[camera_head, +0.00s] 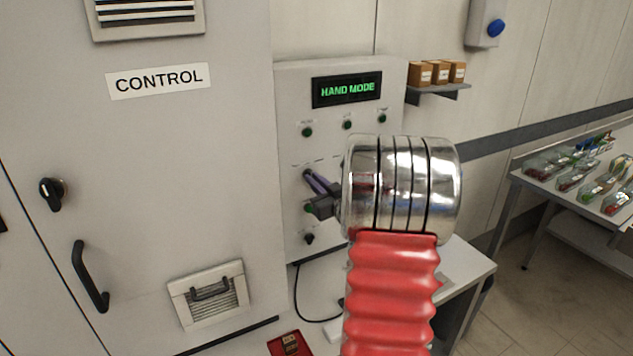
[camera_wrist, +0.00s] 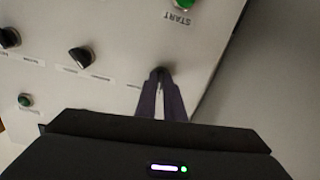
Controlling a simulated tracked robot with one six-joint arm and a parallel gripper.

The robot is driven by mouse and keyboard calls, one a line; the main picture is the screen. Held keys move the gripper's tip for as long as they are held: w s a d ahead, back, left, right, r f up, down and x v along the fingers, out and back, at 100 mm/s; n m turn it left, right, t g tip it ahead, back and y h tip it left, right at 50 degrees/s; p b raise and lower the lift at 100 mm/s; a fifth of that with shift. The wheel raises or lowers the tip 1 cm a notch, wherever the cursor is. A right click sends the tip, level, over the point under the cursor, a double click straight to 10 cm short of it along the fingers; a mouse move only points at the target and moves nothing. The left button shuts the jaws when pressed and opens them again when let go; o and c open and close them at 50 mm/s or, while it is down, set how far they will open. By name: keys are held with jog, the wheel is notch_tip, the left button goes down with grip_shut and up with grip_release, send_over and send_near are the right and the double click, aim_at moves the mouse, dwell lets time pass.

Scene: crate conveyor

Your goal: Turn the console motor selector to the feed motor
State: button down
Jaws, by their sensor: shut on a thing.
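The console (camera_head: 290,85) is a pale panel with a dark display (camera_head: 346,89) reading HAND MODE in green. My gripper (camera_head: 308,176) reaches its left part, and its fingers are closed on a dark selector knob (camera_wrist: 160,73). The fingers mostly cover this knob, and its label and pointer direction cannot be read. In the wrist view, two more black knobs (camera_wrist: 81,57) (camera_wrist: 9,38) stand in the same row, clear of my gripper. A green START button (camera_wrist: 183,4) is at the top of that view. My wrist hides the console's right part in the head view.
Three green lamps (camera_head: 347,124) sit under the display. A black knob (camera_head: 309,238) is low on the console. The CONTROL cabinet (camera_head: 230,140) stands close on the left.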

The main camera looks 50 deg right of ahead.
jog(key=shift+s+f+n, duration=0.1)
jog(key=shift+f+n, duration=0.1)
jog(key=shift+n, duration=1.85)
jog(key=shift+f+n, duration=0.2)
jog(key=shift+n, duration=1.85)
jog(key=c, duration=2.1)
grip_release()
jog(key=shift+o, duration=1.2)
jog(key=shift+r, duration=0.25)
